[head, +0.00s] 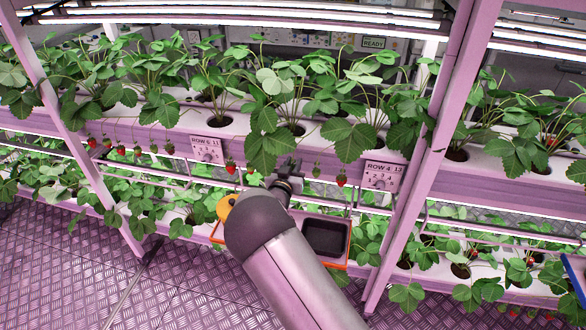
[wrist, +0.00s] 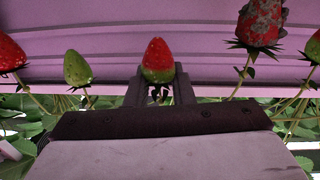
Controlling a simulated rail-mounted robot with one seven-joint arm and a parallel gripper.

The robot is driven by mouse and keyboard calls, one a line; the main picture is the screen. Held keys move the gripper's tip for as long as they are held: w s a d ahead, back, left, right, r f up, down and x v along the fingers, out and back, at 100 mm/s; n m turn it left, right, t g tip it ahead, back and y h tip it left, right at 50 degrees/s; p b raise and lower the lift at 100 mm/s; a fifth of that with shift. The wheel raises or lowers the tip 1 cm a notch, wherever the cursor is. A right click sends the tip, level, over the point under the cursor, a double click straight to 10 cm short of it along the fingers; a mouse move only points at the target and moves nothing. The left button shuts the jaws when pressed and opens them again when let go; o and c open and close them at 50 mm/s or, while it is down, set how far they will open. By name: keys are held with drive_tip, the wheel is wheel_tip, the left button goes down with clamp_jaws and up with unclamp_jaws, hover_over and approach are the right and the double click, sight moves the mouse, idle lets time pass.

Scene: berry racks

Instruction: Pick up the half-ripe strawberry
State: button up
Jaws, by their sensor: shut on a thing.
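The half-ripe strawberry (wrist: 158,60), red on one part and green on the other, sits between the two fingers of my gripper (wrist: 158,82) in the wrist view. The fingers are shut on it, and its leafy cap shows between them. In the head view my gripper (head: 290,172) is at the front edge of the upper planter row, under the leaves. The held berry cannot be made out there.
In the wrist view a red berry (wrist: 11,53) and a green berry (wrist: 77,68) hang left; a red berry with grey patches (wrist: 260,22) hangs right. In the head view, row signs (head: 207,150) and a rack post (head: 440,140) stand nearby. A dark tray (head: 326,238) is below.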

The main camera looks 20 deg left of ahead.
drive_tip(key=s+b, duration=0.4)
drive_tip(key=s, duration=1.4)
drive_tip(key=shift+d, duration=0.45)
drive_tip(key=shift+s, duration=0.1)
drive_tip(key=shift+s+d, duration=0.15)
drive_tip(key=shift+s, duration=1.05)
drive_tip(key=shift+s+d, duration=0.1)
drive_tip(key=shift+s, duration=1.1)
